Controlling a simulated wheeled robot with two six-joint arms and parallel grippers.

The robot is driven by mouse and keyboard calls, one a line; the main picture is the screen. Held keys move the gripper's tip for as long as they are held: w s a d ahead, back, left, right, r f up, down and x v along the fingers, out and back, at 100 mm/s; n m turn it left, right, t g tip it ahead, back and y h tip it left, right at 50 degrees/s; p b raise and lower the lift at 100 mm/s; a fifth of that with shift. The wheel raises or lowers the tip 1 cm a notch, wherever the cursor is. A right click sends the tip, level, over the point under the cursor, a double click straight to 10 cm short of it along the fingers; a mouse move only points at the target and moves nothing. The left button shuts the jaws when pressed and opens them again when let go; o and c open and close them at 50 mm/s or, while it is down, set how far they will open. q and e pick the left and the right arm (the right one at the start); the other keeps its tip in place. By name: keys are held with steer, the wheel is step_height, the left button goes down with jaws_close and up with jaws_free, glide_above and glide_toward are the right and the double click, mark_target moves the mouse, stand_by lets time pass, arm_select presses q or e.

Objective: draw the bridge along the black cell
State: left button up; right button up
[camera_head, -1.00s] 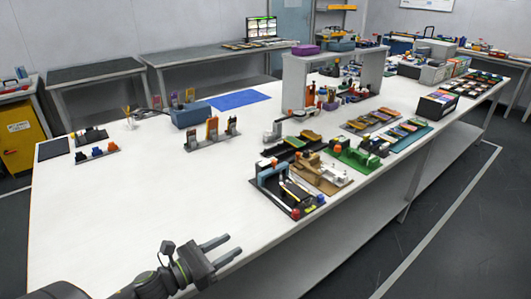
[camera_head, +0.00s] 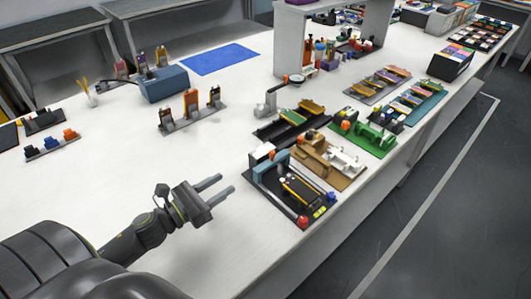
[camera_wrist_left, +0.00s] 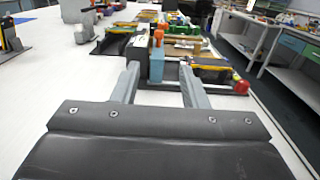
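A black station plate (camera_head: 277,204) stands near the table's front edge. A blue-grey bridge (camera_head: 268,169) with an orange knob stands over its left end. A dark flat cell (camera_head: 305,186) with a yellow strip along it lies on the plate, to the right of the bridge. My left gripper (camera_head: 223,186) is open and empty, left of the bridge and apart from it, pointing towards it. In the left wrist view the bridge (camera_wrist_left: 157,66) shows between the open fingers, beyond their tips. The bridge partly hides the plate there. My right gripper is not in view.
A red knob (camera_head: 302,222) sits at the plate's front corner. A brown station (camera_head: 340,178) and a green station (camera_head: 376,142) stand to the right. A black tray (camera_head: 270,134) lies behind. The white table (camera_head: 130,195) is clear around my left gripper.

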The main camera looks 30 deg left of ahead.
mark_target(270, 155)
arm_select(q)
steer(key=shift+p+x, duration=0.45)
steer(key=shift+x, duration=0.35)
steer(key=p+x, duration=0.1)
steer(key=x, duration=0.1)
steer(key=p+x, duration=0.1)
steer(key=shift+w+d+r+p, duration=0.1)
steer(key=shift+w+r+p, duration=0.1)
steer(key=shift+w+p, duration=0.2)
steer(key=p+x, duration=0.1)
steer(key=x, duration=0.4)
steer(key=p+x, duration=0.2)
steer(key=x, duration=0.3)
steer(key=shift+f, duration=0.25)
steer(key=shift+w+d, duration=0.15)
steer(key=shift+w, duration=0.25)
steer(key=shift+f, duration=0.1)
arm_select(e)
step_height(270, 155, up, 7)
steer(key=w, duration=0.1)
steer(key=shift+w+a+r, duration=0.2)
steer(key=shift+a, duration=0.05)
arm_select(q)
steer(key=shift+c, duration=0.7)
jaws_close()
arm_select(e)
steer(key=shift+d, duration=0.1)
